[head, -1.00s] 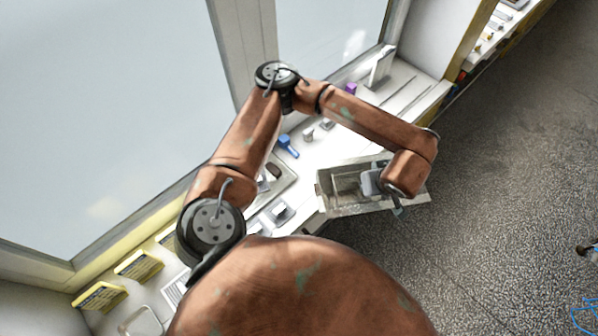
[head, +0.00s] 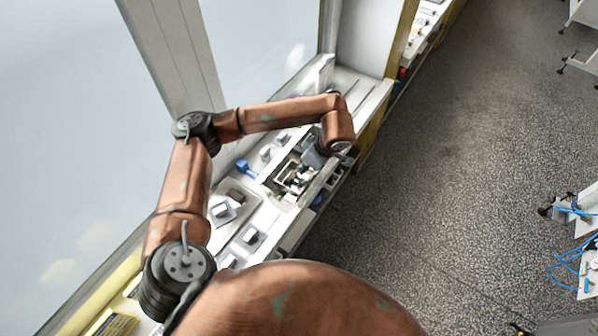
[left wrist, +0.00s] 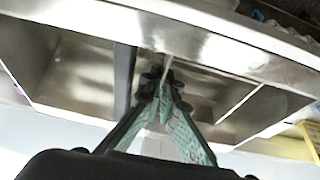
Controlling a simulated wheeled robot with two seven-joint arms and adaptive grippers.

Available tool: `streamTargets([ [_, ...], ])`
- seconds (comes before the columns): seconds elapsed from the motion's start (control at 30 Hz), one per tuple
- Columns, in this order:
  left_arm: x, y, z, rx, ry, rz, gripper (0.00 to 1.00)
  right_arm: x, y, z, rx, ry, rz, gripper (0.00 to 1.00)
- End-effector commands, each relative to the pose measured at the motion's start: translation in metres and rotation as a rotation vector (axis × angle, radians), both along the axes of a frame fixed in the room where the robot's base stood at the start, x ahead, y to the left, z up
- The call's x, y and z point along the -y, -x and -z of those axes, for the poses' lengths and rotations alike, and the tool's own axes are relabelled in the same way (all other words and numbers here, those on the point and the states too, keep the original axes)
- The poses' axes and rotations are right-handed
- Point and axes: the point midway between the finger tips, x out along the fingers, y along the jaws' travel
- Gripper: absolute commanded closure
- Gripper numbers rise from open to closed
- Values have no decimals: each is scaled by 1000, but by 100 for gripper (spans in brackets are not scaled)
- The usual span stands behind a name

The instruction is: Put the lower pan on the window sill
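The metal pan (left wrist: 75,75) fills the upper part of the left wrist view, with a shiny rim and inner walls. My left gripper (left wrist: 165,85) has its green-padded fingers close together on a thin wall of it. In the head view the left gripper (head: 303,172) is over the outer side of the white window sill (head: 232,232), where a grey box-like pan (head: 290,200) shows under it. The wrist and forearm hide part of the pan. I cannot tell whether its bottom touches the sill. The right gripper is out of view.
A blue object (head: 245,168), small grey blocks and a shallow tray (head: 236,203) stand on the sill. The tall window (head: 70,120) borders it on the left. Yellow boxes (head: 112,325) are at the lower left.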

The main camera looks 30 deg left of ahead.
Motion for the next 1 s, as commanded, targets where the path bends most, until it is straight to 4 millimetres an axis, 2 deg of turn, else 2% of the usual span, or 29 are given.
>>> streamTargets([
  [0.2,-16,-15,24,4,1,-2,100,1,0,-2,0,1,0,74],
  [0.47,-23,-20,35,3,0,-2,100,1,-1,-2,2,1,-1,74],
  [0.7,-25,-22,65,2,2,0,100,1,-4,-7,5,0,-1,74],
  [1.0,-25,-23,69,5,1,1,100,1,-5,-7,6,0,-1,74],
])
